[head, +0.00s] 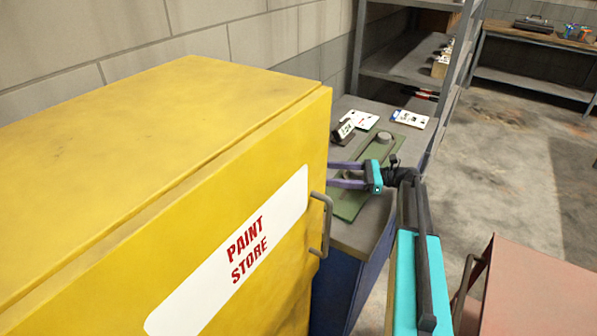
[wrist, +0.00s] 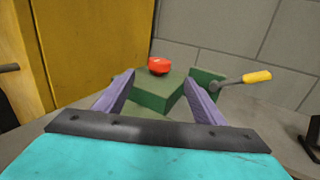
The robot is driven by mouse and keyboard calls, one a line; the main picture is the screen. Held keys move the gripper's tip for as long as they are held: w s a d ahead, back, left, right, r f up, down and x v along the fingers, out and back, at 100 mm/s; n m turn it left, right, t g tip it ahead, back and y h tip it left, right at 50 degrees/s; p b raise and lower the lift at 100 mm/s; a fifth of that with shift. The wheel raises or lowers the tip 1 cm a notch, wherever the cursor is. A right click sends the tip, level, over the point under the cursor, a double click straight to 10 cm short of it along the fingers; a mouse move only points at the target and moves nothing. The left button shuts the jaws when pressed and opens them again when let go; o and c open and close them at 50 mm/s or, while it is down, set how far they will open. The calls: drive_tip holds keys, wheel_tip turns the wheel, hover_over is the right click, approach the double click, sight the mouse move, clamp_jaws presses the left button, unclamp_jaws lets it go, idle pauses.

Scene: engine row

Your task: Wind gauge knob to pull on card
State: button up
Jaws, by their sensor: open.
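My gripper (head: 333,174) is open at the near end of the bench, its purple fingers apart, with the cabinet edge beside the tips. In the wrist view, a red knob (wrist: 159,66) sits on a green block (wrist: 158,92) seen between and beyond the fingers (wrist: 158,79). I cannot tell whether this is the gauge knob. In the head view, a grey round knob (head: 383,137) sits on a long green plate (head: 352,197), beyond my gripper. A small card (head: 346,128) stands tilted in a dark holder behind the plate; its writing is too small to read.
The yellow paint store cabinet (head: 175,100) hides part of the bench (head: 355,236). A lever with a yellow handle (wrist: 257,77) stands right of the green block. Flat cards (head: 410,119) lie at the back. A reddish box (head: 535,285) stands at front right; the floor beyond is clear.

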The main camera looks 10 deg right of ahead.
drive_tip(key=p+x, duration=0.4)
drive_tip(key=x, duration=0.9)
drive_tip(key=c, duration=1.1)
